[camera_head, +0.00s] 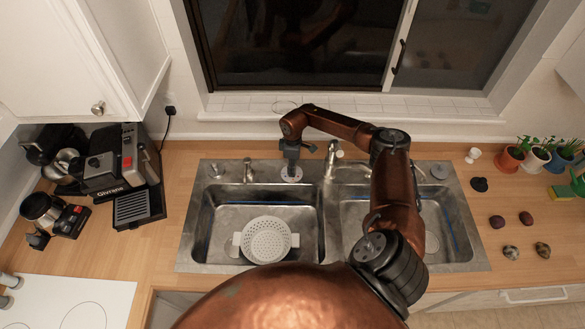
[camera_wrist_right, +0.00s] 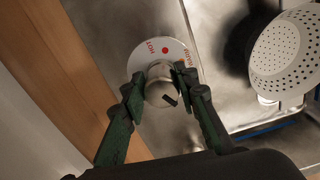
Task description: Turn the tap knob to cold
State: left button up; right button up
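The tap knob (camera_wrist_right: 161,88) is a short metal cylinder with a dark mark on its cap. It stands on a round white plate (camera_wrist_right: 183,52) with a red dot, red "HOT" lettering and a second, partly hidden red word. My right gripper (camera_wrist_right: 158,82) has one green-and-black finger on each side of the knob, and both fingertips appear to touch it. In the head view my right gripper (camera_head: 290,163) points down at the white plate (camera_head: 291,176) behind the sink, hiding the knob. The metal tap (camera_head: 333,158) stands just right of it. My left gripper is out of view.
A double steel sink (camera_head: 210,245) lies in front, with a white colander (camera_head: 266,241) in its left basin. A coffee machine (camera_head: 118,160) stands at the left. Plant pots (camera_head: 510,160) stand at the far right. My right arm crosses the right basin.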

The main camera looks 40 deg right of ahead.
jog(key=o, duration=0.4)
notch_tip(320, 180, up, 12)
dwell(0.6)
dwell(0.5)
